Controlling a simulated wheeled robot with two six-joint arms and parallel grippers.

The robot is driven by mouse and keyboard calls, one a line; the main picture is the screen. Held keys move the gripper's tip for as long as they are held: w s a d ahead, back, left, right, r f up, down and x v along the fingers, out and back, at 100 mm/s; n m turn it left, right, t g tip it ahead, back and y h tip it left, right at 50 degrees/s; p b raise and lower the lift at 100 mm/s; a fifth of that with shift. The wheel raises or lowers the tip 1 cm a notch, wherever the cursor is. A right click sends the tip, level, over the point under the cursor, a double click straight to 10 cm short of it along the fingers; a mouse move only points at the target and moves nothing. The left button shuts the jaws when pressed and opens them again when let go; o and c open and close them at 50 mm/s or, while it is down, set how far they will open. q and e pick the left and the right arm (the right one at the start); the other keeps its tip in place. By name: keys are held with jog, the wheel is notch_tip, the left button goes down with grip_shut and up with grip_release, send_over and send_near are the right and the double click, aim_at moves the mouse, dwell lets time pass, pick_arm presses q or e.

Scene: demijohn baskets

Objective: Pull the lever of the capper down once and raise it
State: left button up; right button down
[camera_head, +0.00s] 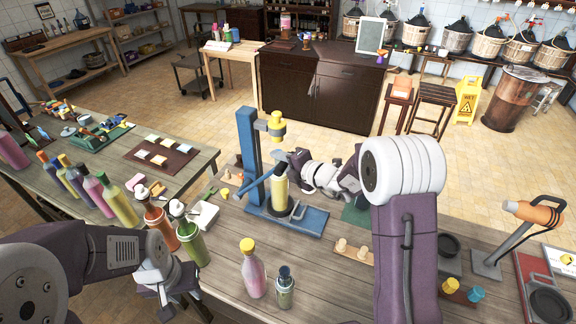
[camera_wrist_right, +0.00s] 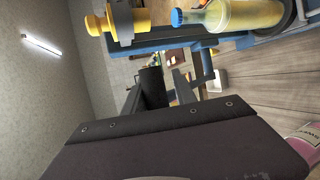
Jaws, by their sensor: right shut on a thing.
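The capper (camera_head: 249,148) is a blue stand with a yellow head (camera_head: 277,127) on its post and a flat blue base. A bottle of yellow liquid (camera_head: 279,188) stands upright on the base under the head. In the right wrist view its blue cap (camera_wrist_right: 178,17) is a little apart from the yellow head (camera_wrist_right: 118,23). My right gripper (camera_head: 287,158) is shut beside the head, on the dark end of the lever (camera_wrist_right: 152,88); fingers and arm hide much of the lever. My left gripper (camera_head: 170,300) is low at the near left, away from the capper; its opening is unclear.
Several filled bottles (camera_head: 122,203) line the table left of the capper. A pink bottle (camera_head: 253,273) and a small dark green bottle (camera_head: 285,290) stand in front. A wooden strip with knobs (camera_head: 345,250) lies to the right. An orange-headed device (camera_head: 535,213) stands far right.

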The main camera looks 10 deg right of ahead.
jog(key=shift+a+r, duration=0.1)
jog(key=shift+a, duration=0.1)
jog(key=c, duration=1.3)
grip_release()
jog(key=shift+o, duration=0.6)
jog(key=shift+a, duration=0.25)
jog(key=shift+s+d, duration=0.1)
jog(key=shift+d, duration=0.05)
